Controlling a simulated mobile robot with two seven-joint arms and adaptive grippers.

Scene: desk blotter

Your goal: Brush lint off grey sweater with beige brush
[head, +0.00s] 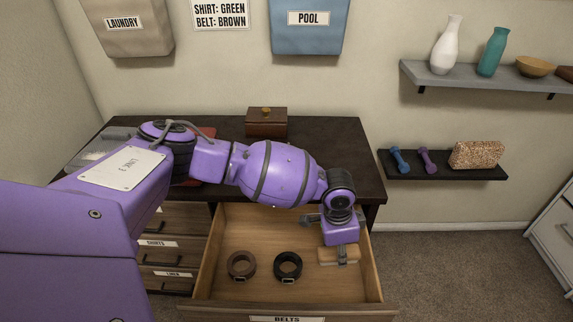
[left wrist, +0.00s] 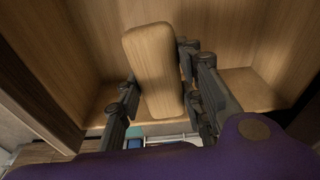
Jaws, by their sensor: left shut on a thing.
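The beige brush (head: 330,256) is a wooden block in the right part of the open belts drawer. My left gripper (head: 342,251) is shut on it from above. In the left wrist view the brush (left wrist: 153,72) lies between the two fingers of the gripper (left wrist: 160,80); its bristles cannot be made out. Whether it touches the drawer floor cannot be told. A grey folded cloth with pale specks, seemingly the grey sweater (head: 95,146), lies on the left of the dresser top, partly hidden by my left arm. My right gripper is not in view.
The open drawer (head: 310,310) also holds a brown belt (head: 242,265) and a black belt (head: 288,266), both coiled. A wooden box (head: 266,123) stands at the back of the dresser (head: 345,150). A red thing (head: 208,132) is mostly behind my arm. The dresser's right end is clear.

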